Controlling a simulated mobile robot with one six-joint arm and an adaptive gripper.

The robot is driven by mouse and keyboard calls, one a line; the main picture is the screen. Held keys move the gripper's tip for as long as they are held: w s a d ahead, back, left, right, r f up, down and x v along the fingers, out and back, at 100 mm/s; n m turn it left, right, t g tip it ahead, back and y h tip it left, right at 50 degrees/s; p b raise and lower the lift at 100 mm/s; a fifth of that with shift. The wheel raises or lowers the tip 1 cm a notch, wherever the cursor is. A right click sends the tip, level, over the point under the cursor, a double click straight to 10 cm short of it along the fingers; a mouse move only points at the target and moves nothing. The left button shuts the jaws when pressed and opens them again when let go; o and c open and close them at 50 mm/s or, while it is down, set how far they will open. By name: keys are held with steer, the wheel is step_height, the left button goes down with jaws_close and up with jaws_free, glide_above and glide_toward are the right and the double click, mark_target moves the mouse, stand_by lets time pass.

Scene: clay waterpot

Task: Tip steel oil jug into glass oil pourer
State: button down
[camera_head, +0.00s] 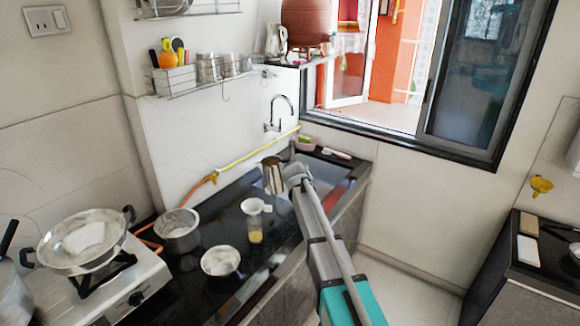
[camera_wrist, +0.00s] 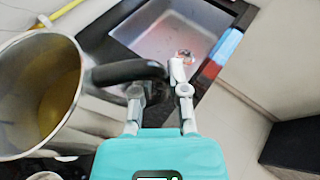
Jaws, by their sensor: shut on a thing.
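The steel oil jug (camera_head: 272,178) is held by its dark handle (camera_wrist: 125,70) in my gripper (camera_head: 297,176). In the wrist view the jug (camera_wrist: 72,128) fills the left side, with its mouth open to the camera and yellow oil (camera_wrist: 54,108) inside. It looks roughly upright in the head view. My gripper (camera_wrist: 160,88) is shut on the handle. The glass oil pourer (camera_head: 255,232) stands on the dark counter, with some yellow oil in it and a white funnel (camera_head: 256,205) at its top. The jug is above and to the right of the pourer in the head view.
A steel bowl (camera_head: 221,261) and a steel pot (camera_head: 178,231) stand left of the pourer. A stove with a wide pan (camera_head: 84,240) is farther left. The sink (camera_wrist: 178,35) lies beyond my gripper, and a tap (camera_head: 280,112) is on the wall.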

steer(key=shift+a+f+b, duration=0.15)
steer(key=shift+f+b, duration=0.05)
steer(key=shift+b, duration=0.1)
steer(key=shift+s+a+f+n+t+h+b, duration=0.1)
steer(key=shift+f+n+t+h+b, duration=0.2)
steer(key=shift+f+n+h+b, duration=0.55)
steer(key=shift+a+f+n+t+b, duration=0.1)
steer(key=shift+f+n+t+b, duration=0.65)
steer(key=shift+b, duration=1.45)
steer(key=shift+n+g, duration=0.3)
steer(key=shift+g, duration=0.05)
steer(key=shift+a+f+n+h+b, duration=0.2)
steer(key=shift+n+h+b, duration=0.2)
steer(key=shift+n, duration=0.1)
steer(key=shift+s+a+n+t, duration=0.1)
steer(key=shift+a+n+t, duration=0.1)
steer(key=shift+n+t, duration=0.2)
steer(key=shift+s+a+r+n+t+h+b, duration=0.15)
steer(key=shift+a+r+n+t+h+b, duration=0.2)
steer(key=shift+a+n+b, duration=0.25)
stand_by(2.8)
